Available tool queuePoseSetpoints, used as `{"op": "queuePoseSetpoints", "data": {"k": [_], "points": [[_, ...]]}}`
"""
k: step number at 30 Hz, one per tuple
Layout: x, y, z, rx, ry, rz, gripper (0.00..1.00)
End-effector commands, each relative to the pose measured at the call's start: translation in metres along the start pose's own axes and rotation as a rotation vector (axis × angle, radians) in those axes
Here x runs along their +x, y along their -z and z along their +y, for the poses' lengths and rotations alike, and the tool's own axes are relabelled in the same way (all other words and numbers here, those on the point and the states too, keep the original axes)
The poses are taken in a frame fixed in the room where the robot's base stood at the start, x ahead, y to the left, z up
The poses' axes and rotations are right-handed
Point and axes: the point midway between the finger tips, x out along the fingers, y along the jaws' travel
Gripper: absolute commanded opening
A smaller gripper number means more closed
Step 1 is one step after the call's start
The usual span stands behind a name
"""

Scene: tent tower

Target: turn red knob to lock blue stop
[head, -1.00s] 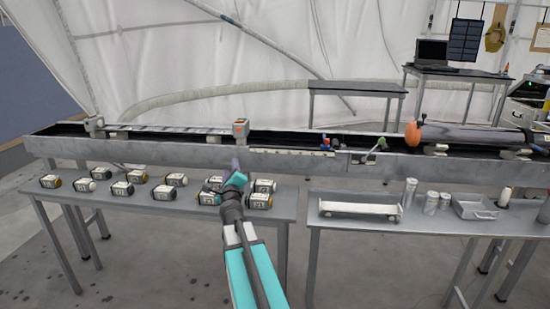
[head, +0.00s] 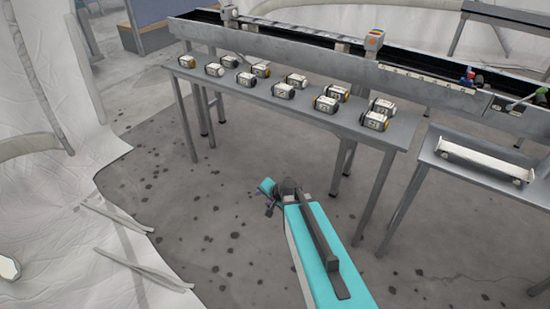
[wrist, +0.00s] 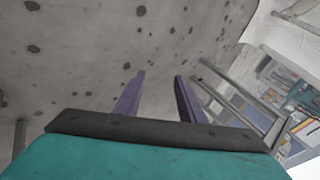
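A small red knob (head: 471,70) shows at the right of the head view, on the long grey trough. The small blue stop (head: 465,80) is right beside it. Both are too small in the picture to tell the knob's turn or whether the stop is locked. My gripper (head: 268,198) hangs over the bare floor in front of the tables, far to the left of the knob and below it. In the wrist view my gripper's two purple fingers (wrist: 160,80) are apart with nothing between them. Neither knob nor stop shows in the wrist view.
A green-knobbed lever (head: 540,93) is on the trough right of the red knob. The left table (head: 235,95) holds several labelled canisters. The right table (head: 480,168) carries a white tray (head: 485,160). Floor (head: 200,190) is open before the tables; tent fabric (head: 50,190) borders the left.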

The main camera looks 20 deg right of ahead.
Motion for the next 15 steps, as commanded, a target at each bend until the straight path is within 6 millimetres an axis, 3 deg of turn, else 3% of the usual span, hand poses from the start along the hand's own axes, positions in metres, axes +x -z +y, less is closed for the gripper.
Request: {"op": "queuePoseSetpoints", "data": {"k": [1, 7, 15], "points": [[0.007, -0.026, 0.018, -0.05, -0.045, -0.049, 0.36], [0.021, -0.11, 0.091, -0.254, -0.211, -0.236, 0.36], [0.005, -0.207, 0.194, -0.523, -0.423, -0.508, 0.36]]}}
